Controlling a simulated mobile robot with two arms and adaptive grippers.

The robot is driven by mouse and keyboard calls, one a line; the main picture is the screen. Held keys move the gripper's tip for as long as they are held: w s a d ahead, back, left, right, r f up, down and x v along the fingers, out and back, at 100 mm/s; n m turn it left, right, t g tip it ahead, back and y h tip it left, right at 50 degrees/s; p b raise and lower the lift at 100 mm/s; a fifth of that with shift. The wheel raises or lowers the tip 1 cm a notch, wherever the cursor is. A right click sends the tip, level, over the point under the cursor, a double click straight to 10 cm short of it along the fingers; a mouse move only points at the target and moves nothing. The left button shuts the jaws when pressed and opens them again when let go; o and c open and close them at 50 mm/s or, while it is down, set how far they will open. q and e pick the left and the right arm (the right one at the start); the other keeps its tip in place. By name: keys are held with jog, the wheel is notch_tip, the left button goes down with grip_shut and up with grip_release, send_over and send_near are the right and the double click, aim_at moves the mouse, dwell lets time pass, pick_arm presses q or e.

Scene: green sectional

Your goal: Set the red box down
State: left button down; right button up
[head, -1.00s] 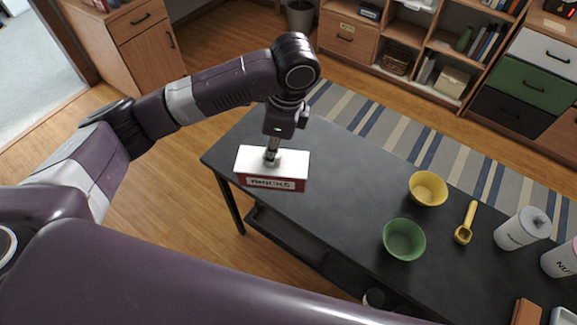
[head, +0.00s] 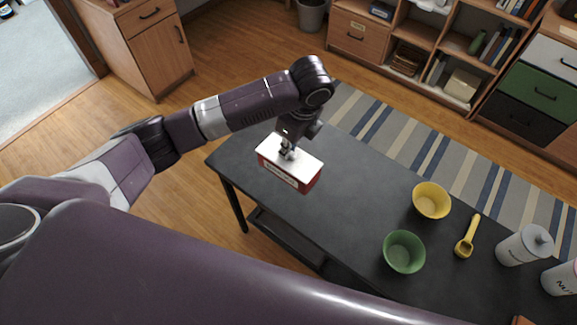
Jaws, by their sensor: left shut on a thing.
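The red box (head: 306,183) has a white top and a white label on its front side, with lettering too small to read now. It is at the left end of the dark table (head: 335,215) in the head view. My left gripper (head: 288,153) comes down from above and is shut on the red box at its top. The box looks upright and turned at an angle to the picture. I cannot tell whether its underside touches the table. My right gripper is not in view.
A yellow bowl (head: 431,201), a green bowl (head: 404,252), a yellow scoop (head: 467,237) and a white canister (head: 524,246) stand on the table's right part. The table's middle is clear. A striped rug (head: 400,140) and shelves (head: 425,60) lie beyond.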

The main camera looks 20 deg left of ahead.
aim_at(289, 159)
pick_arm(q)
notch_tip(289, 159, down, 5)
jog(key=shift+p, duration=0.3)
notch_tip(289, 159, down, 4)
jog(key=shift+f, duration=0.15)
jog(key=c, duration=1.9)
grip_release()
jog(key=shift+f, duration=0.1)
jog(key=shift+c, duration=0.2)
jog(key=r, duration=0.4)
jog(key=d+r, duration=0.1)
jog(key=r, duration=0.3)
jog(key=s+d+r+b, duration=0.1)
jog(key=r, duration=0.3)
jog(key=shift+d, duration=0.15)
